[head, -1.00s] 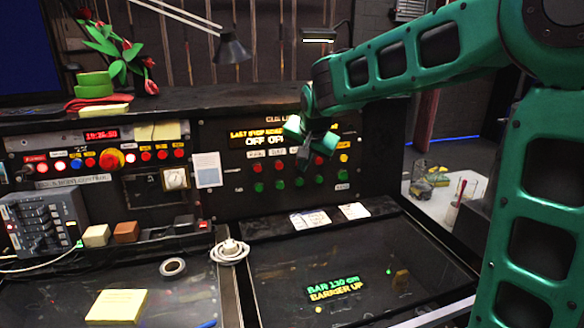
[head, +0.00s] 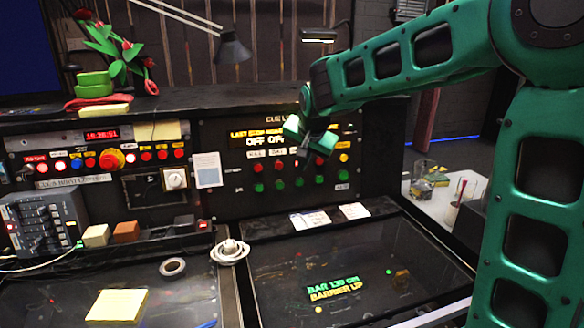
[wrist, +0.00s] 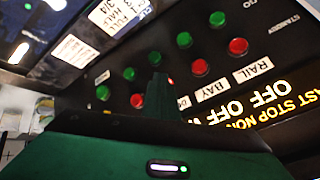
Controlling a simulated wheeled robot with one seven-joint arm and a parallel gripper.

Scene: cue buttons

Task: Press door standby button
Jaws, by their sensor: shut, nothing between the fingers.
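The cue panel (head: 225,180) stands upright at the back. It carries a row of red buttons and a row of green buttons. In the wrist view a "STANDBY" label (wrist: 284,22) sits by the end of the red row and "GO" by the green row. Two red buttons, under RAIL (wrist: 238,46) and BAY (wrist: 200,67), show clearly. I cannot read a "DOOR" label; the label beside BAY is partly hidden by my fingers. My gripper (wrist: 158,80) is shut and empty, in front of the red row. It also shows in the head view (head: 305,160). Contact with a button cannot be told.
Green buttons (wrist: 184,40) lie close beside the red ones. White cards (head: 310,220) lie below the panel. A coiled white cable (head: 230,250) and a tape roll (head: 172,266) lie on the desk. A desk lamp (head: 232,47) hangs above.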

